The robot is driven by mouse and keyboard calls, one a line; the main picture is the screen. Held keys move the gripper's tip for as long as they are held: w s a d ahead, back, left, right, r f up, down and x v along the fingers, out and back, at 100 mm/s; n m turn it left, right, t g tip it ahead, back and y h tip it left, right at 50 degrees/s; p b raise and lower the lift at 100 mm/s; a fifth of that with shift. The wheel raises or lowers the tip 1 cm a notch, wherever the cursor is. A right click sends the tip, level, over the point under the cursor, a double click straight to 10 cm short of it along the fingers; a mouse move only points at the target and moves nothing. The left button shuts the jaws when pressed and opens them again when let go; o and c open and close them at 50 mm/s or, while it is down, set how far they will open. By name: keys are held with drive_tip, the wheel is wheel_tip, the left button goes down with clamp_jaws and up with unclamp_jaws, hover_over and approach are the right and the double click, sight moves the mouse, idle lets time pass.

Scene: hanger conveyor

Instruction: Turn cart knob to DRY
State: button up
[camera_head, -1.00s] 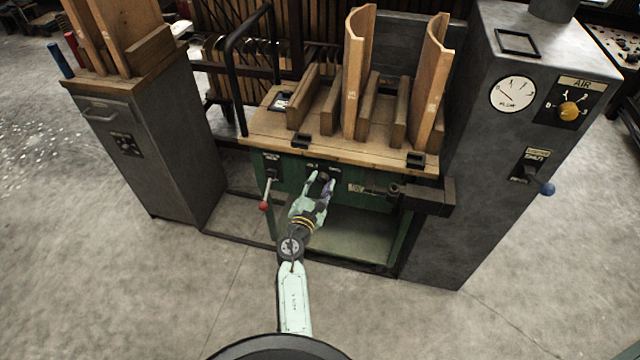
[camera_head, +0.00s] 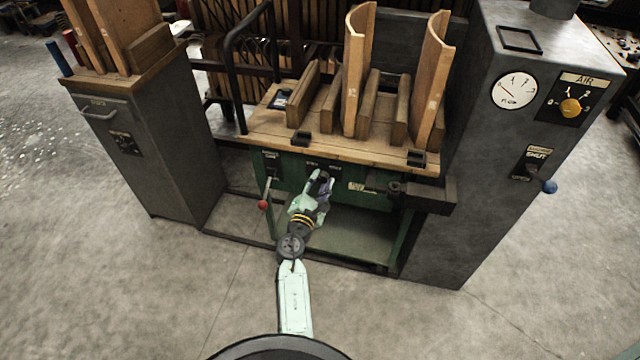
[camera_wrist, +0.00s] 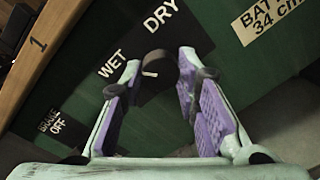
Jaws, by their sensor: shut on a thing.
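The cart (camera_head: 290,185) is green with a wooden top and stands in the middle of the head view. Its dark round knob (camera_wrist: 157,65) shows in the wrist view on a black plate with the labels WET (camera_wrist: 112,64) and DRY (camera_wrist: 161,16). A short white mark on the knob lies nearly level in the picture; I cannot tell exactly which label it points to. My gripper (camera_head: 319,178) is at the cart's front panel, its purple-padded fingers (camera_wrist: 160,80) on either side of the knob and shut on it. In the head view the gripper mostly hides the knob.
A lever with a red ball (camera_head: 263,205) is left of my gripper. A dark block (camera_head: 428,195) juts from the cart's right front. Grey cabinets stand left (camera_head: 150,150) and right (camera_head: 460,150). The floor in front is clear.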

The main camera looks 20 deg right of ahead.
drive_tip(key=m+b, duration=0.2)
drive_tip(key=m, duration=0.1)
drive_tip(key=shift+f+m, duration=0.1)
drive_tip(key=shift+m, duration=0.2)
drive_tip(key=m+b, duration=0.2)
drive_tip(key=m, duration=0.2)
drive_tip(key=shift+y, duration=0.4)
drive_tip(key=m+b, duration=0.3)
drive_tip(key=m, duration=0.2)
drive_tip(key=shift+b, duration=0.3)
drive_tip(key=shift+d+m+y+b, duration=0.1)
drive_tip(key=shift+m+y+b, duration=0.2)
drive_tip(key=shift+m+b, duration=0.8)
drive_tip(key=shift+r+m, duration=0.2)
drive_tip(key=shift+m, duration=0.3)
drive_tip(key=o, duration=1.2)
drive_tip(key=shift+c, duration=0.2)
drive_tip(key=shift+s, duration=0.1)
drive_tip(key=f+v, duration=0.1)
drive_tip(key=v, duration=1.1)
drive_tip(key=shift+r, duration=0.35)
